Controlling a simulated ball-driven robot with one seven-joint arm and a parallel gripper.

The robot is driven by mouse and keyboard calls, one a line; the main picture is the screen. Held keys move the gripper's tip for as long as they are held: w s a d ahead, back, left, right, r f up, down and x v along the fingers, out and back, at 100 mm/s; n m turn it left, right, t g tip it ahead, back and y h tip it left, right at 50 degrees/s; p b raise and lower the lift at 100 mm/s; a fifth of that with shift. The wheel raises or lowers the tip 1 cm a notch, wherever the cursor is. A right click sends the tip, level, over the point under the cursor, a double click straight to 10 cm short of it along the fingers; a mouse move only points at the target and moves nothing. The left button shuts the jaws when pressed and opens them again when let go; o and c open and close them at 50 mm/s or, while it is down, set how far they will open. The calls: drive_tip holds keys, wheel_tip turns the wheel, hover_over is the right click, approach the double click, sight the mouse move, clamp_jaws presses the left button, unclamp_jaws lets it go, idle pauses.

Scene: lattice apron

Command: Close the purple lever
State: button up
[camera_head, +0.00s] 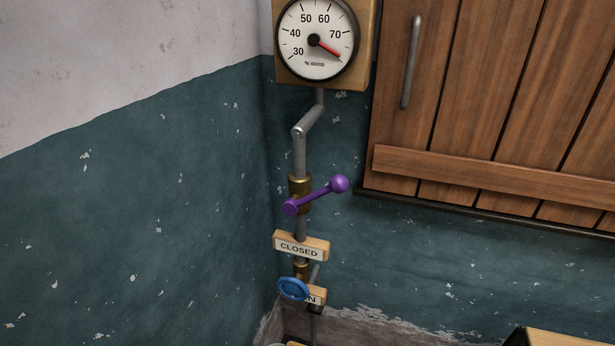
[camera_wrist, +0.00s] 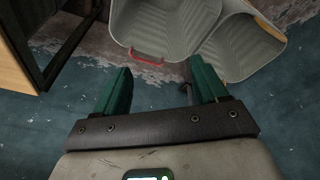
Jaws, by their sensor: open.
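The purple lever (camera_head: 316,195) sits on a brass valve body (camera_head: 300,190) on a grey vertical pipe in the corner. Its hub is at the lower left and its ball end points up and to the right. A wooden sign reading "CLOSED" (camera_head: 301,247) is on the pipe below it. My gripper (camera_wrist: 159,82) shows only in the wrist view, with two green fingers wide apart and nothing between them. The lever does not show in the wrist view, so their distance cannot be told.
A round gauge (camera_head: 316,40) is above the lever. A blue round handle (camera_head: 293,289) is below, partly covering another sign. A wooden shutter (camera_head: 490,100) with a metal handle is at right. Grey bins (camera_wrist: 165,28) lie beyond my fingers in the wrist view.

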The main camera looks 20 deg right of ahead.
drive_tip(key=w+r+t+h, duration=0.1)
drive_tip(key=w+r+t, duration=0.2)
drive_tip(key=w+r, duration=0.45)
drive_tip(key=t+h, duration=0.1)
drive_tip(key=t, duration=1.1)
approach(338, 191)
drive_tip(key=w, duration=0.4)
drive_tip(key=w+d+p, duration=0.1)
drive_tip(key=w, duration=0.2)
drive_tip(key=w+d+p, duration=0.1)
drive_tip(key=w, duration=0.3)
drive_tip(key=shift+w+r, duration=0.15)
drive_tip(key=shift+c, duration=0.5)
clamp_jaws()
